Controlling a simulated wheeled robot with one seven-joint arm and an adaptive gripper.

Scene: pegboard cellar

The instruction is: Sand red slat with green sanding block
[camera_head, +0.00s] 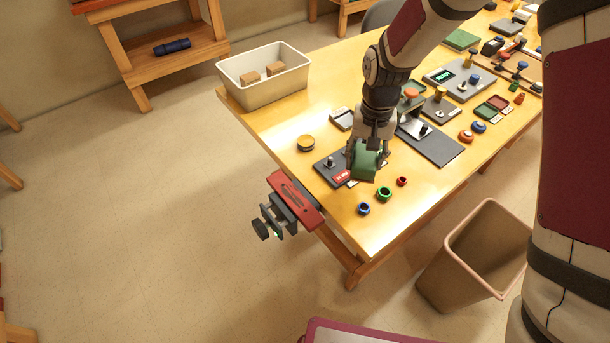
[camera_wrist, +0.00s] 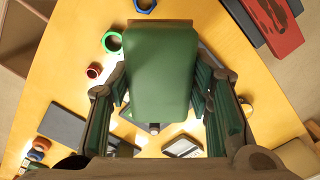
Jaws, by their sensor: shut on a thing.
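The green sanding block (camera_head: 367,160) is held between the fingers of my gripper (camera_head: 368,148), above the front part of the table. In the wrist view the block (camera_wrist: 160,75) fills the middle, with a finger of my gripper (camera_wrist: 163,95) on each side. The red slat (camera_head: 297,199) lies at the table's left edge, in a dark clamp (camera_head: 274,218) that sticks out past the edge. A dark irregular patch marks its top. The slat also shows at the upper right of the wrist view (camera_wrist: 284,36). My gripper is to the right of the slat, apart from it.
Blue, green and red rings (camera_head: 384,194) lie in front of the gripper. A yellow-topped round piece (camera_head: 306,143) and a dark plate (camera_head: 328,174) lie near the slat. A white bin (camera_head: 229,83) with brown blocks stands at the back left. A tan waste bin (camera_head: 448,262) stands on the floor.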

